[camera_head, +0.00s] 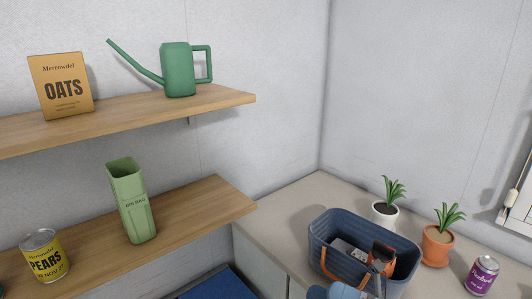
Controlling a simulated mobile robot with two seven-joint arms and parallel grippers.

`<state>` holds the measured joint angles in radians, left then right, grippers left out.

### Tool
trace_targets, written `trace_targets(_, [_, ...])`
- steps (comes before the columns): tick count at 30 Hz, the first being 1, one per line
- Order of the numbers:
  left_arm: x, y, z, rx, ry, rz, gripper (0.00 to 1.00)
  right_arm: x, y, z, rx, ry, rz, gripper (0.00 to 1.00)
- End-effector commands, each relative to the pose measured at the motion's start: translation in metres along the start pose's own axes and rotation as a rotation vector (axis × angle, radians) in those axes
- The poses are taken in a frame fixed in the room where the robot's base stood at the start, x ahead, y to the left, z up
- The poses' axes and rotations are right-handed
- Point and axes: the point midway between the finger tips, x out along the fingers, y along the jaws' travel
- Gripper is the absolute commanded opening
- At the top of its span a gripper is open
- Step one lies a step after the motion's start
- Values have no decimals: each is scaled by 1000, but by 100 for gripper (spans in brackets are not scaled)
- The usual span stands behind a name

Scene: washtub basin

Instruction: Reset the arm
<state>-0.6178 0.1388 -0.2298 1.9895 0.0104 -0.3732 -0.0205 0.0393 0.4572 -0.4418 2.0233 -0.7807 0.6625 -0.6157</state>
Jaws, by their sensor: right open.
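My right gripper (379,266) shows at the bottom, right of centre, in front of and partly over the dark blue tub (325,222). It is open; its fingers look grey, and part of my blue-grey arm shows below it. I see nothing clearly held in it. Whether it touches the tub or what lies inside cannot be told. The tub stands on the counter, has an orange handle at the front left and holds grey and orange items that are partly hidden. My left gripper is not in view.
Beside the tub on the counter (312,190) are a white-potted plant (385,212), a terracotta-potted plant (436,244) and a purple can (482,273). Left shelves hold an oats box (62,86), a green watering can (178,70), a green bin-shaped container (132,203) and a pears can (45,257).

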Motion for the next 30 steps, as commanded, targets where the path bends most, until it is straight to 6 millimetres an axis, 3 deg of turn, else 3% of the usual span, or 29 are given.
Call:
trace_targets(4, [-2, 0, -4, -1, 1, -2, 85, -48, -49, -7, 539, -473, -96, 93])
trace_targets(6, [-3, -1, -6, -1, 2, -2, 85, -81, -77, -22, 793, -693, -140, 93])
trace_targets(10, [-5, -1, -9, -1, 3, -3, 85, -147, -121, -76, 1230, -1081, -213, 93])
trace_targets(15, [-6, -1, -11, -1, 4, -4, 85, -205, -146, -150, 1600, -1431, -269, 93])
trace_targets(18, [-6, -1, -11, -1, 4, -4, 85, -222, -150, -179, 1717, -1547, -287, 93])
trace_targets(21, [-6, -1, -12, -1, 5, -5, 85, -230, -151, -193, 1773, -1605, -294, 93])
trace_targets(30, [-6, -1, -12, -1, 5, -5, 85, -232, -152, -196, 1785, -1615, -297, 93])
